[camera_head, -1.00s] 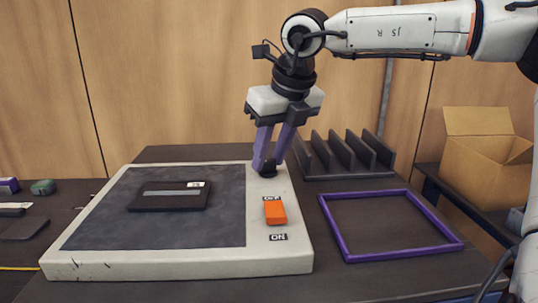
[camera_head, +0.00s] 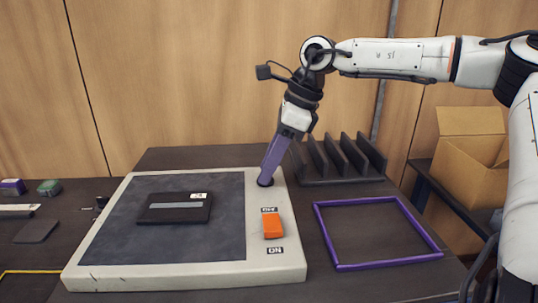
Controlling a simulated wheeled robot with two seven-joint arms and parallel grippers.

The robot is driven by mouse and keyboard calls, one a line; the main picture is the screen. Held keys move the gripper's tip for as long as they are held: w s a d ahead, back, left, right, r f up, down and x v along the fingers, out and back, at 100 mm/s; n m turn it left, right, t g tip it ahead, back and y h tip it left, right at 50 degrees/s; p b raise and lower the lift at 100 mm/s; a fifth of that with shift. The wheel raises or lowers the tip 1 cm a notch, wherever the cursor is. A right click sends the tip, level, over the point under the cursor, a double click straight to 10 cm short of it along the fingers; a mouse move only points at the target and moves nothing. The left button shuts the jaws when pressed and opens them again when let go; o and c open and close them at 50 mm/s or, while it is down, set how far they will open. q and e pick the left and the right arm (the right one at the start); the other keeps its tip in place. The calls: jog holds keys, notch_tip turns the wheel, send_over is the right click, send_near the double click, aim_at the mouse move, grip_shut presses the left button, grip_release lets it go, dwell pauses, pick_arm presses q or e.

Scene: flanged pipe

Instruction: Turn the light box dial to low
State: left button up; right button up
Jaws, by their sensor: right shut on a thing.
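The light box (camera_head: 110,277) lies on the table with a dark panel and a pale rim. A black dial (camera_head: 264,182) sits on the rim's far right part, mostly hidden by my right gripper. My right gripper (camera_head: 266,177) has purple fingers, comes down tilted from above and is shut on the dial. An orange switch (camera_head: 273,226) sits nearer on the same rim between an OFF label and an ON label (camera_head: 275,250). The dial's setting marks cannot be read. My left gripper is not in view.
A black cassette-like case (camera_head: 174,216) lies on the panel. A purple frame (camera_head: 378,266) lies right of the box. A dark slotted rack (camera_head: 340,180) stands behind it. A cardboard box (camera_head: 470,172) is at far right. Small items, including a green block (camera_head: 49,187), lie at left.

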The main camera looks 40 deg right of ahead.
jog(key=shift+w+r+n+p, duration=0.1)
jog(key=shift+n+p, duration=0.4)
jog(key=shift+n, duration=0.4)
jog(key=shift+y, duration=0.3)
jog(key=o, duration=1)
jog(key=shift+o, duration=0.2)
jog(key=v, duration=1)
jog(key=shift+r, duration=0.2)
jog(key=shift+w, duration=0.2)
